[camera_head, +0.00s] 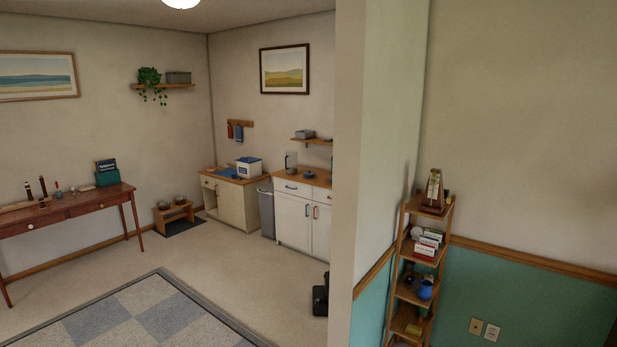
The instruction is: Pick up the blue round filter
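A small blue item (308,174) lies on the wooden top of the white cabinet (293,215) across the room. It may be the blue round filter, but it is too small to tell. A rounded blue object (425,290) stands on the narrow wooden shelf unit at the right and looks more like a vase or jug. Neither of my grippers shows in this view.
A wall end (350,150) juts out between the cabinets and the shelf unit (447,235). A wooden desk (85,203) stands at the left. The carpet (225,268) is open.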

